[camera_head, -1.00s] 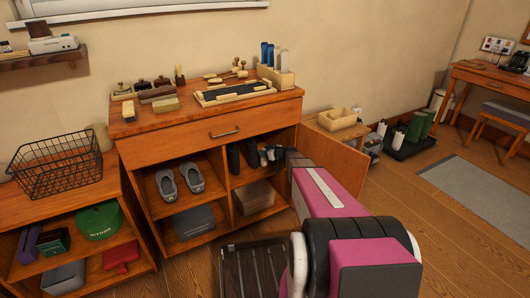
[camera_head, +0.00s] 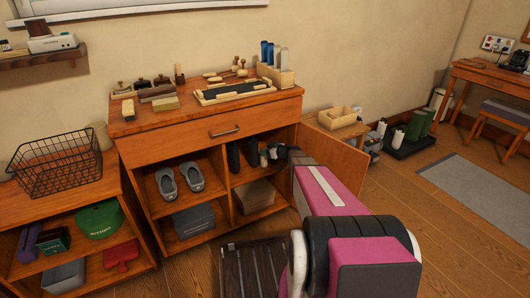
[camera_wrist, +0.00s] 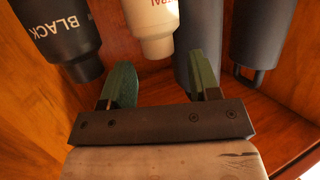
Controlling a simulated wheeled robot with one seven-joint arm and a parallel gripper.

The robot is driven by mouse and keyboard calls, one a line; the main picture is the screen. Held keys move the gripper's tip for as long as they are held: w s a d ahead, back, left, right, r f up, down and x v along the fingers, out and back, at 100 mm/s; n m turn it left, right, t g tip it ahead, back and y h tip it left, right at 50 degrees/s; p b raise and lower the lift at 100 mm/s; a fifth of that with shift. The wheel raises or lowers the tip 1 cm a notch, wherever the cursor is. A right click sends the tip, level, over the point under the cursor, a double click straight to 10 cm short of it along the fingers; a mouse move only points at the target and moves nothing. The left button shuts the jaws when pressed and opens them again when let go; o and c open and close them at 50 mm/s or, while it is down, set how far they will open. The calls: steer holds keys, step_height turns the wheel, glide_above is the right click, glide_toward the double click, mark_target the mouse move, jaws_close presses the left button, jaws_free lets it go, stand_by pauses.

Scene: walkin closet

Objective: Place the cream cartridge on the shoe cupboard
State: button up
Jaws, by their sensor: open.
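The cream cartridge (camera_wrist: 152,22), with partly cut-off red lettering, stands in the upper middle of the wrist view; its top end is out of frame. My gripper (camera_wrist: 162,78) is open, its two green fingers pointing toward the cartridge, with nothing held between them.
A black cartridge (camera_wrist: 55,35) marked BLACK is left of the cream one, and a dark grey container (camera_wrist: 262,40) is on the right. The cupboard's open door (camera_head: 335,158) stands beside my arm. The cupboard top's front middle (camera_head: 185,118) has a bare strip.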

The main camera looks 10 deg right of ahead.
steer(key=v, duration=1)
steer(key=s+a+m+g+h, duration=0.2)
steer(key=s+a+g, duration=0.5)
steer(key=s+a, duration=0.5)
steer(key=s+r+m+g+h, duration=0.1)
steer(key=s+m+g+h, duration=0.1)
steer(key=s, duration=0.6)
steer(key=s+d+r+m+g+h, duration=0.1)
steer(key=s+m+h, duration=0.3)
steer(key=s, duration=0.5)
steer(key=shift+d+r+g+h, duration=0.25)
steer(key=shift+r+g+h, duration=0.4)
steer(key=shift+r, duration=0.2)
